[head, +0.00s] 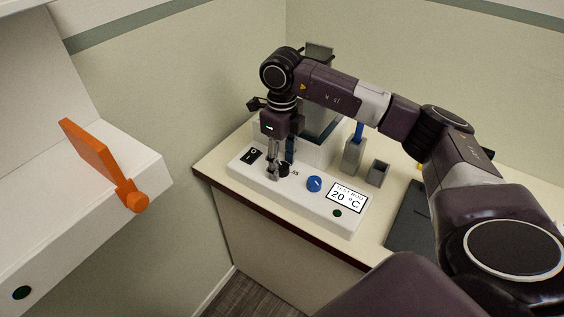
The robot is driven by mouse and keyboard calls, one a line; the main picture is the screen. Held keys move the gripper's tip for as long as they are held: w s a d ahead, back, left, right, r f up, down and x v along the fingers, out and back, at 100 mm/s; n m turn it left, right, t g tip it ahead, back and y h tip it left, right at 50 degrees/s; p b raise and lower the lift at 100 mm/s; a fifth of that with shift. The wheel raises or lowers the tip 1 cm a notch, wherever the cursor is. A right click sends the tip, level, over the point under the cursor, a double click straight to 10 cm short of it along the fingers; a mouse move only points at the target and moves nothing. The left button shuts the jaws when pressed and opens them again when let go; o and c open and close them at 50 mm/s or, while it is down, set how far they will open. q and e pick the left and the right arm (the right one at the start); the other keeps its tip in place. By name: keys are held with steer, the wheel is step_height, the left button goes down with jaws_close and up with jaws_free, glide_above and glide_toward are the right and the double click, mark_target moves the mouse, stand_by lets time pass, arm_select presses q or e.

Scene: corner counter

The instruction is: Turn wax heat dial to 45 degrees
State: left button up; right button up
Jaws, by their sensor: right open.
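A white control panel (338,220) lies along the counter's front edge. A blue dial (314,184) sits near its middle. A small black knob (284,170) is left of it, with small dark marks beside it that are too small to read surely. I cannot read which of the two is labelled wax heat. A display (347,197) reads 20 °C, its top line seemingly about test fluid. My right gripper (273,168) is open and points down over the panel, its fingers just left of the black knob and partly in front of it; contact cannot be told. My left gripper is out of view.
A black switch (251,155) is at the panel's left end, and a green button (337,213) below the display. Grey holders (354,157) (377,173) stand behind. A dark flat pad (408,222) lies right. An orange lever (98,155) is on a white unit at left.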

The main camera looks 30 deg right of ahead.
mark_target(282, 166)
step_height(282, 166, up, 12)
stand_by(0.4)
steer(key=shift+f, duration=0.15)
